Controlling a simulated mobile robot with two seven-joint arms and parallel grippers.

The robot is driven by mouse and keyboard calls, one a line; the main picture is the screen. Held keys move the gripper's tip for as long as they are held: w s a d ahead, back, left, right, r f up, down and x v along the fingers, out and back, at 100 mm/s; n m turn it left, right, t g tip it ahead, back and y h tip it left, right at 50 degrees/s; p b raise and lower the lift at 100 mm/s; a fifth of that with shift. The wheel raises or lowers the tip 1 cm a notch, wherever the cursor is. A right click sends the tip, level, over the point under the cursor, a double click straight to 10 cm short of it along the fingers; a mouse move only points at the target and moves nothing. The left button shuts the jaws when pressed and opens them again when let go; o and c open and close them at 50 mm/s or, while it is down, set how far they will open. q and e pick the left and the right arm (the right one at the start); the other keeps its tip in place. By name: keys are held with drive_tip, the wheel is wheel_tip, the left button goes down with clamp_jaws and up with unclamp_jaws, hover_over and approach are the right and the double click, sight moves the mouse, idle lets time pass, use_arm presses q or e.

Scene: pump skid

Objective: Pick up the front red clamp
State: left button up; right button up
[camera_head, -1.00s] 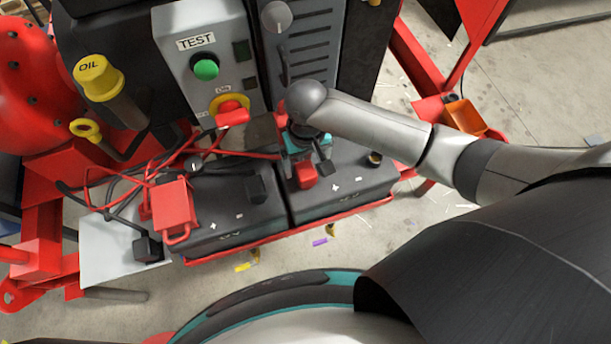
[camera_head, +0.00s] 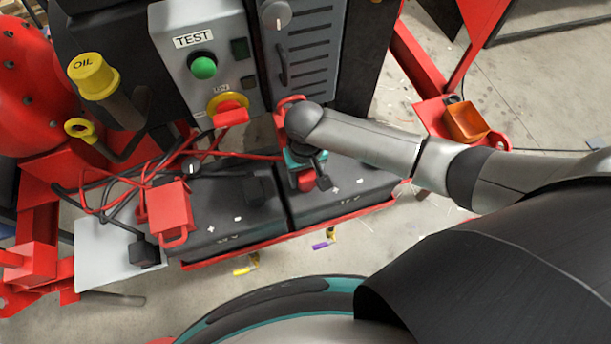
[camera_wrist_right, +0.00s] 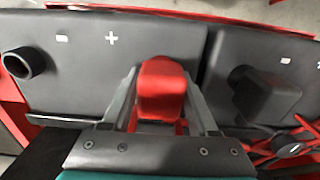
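A red clamp block (camera_head: 305,181) sits at the plus mark of the right-hand battery (camera_head: 347,199), partly hidden under my right gripper (camera_head: 307,173). In the right wrist view the red block (camera_wrist_right: 161,88) stands between the two fingers of the right gripper (camera_wrist_right: 161,90). The fingers are apart, one on each side, very close to the block; narrow gaps show lower down. A second red clamp (camera_head: 172,207) with a loop handle stands on the left-hand battery (camera_head: 235,225). My left gripper is not in view.
A black block (camera_head: 262,187) on the left-hand battery stands beside the gripper. Red and black cables (camera_head: 120,185) tangle at left. The grey control box (camera_head: 205,65) rises close behind, with a red loop (camera_head: 289,103) behind my wrist.

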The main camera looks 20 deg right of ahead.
sight(305, 171)
clamp_jaws()
idle(0.5)
wheel_tip(305, 171, up, 20)
drive_tip(key=p, duration=0.5)
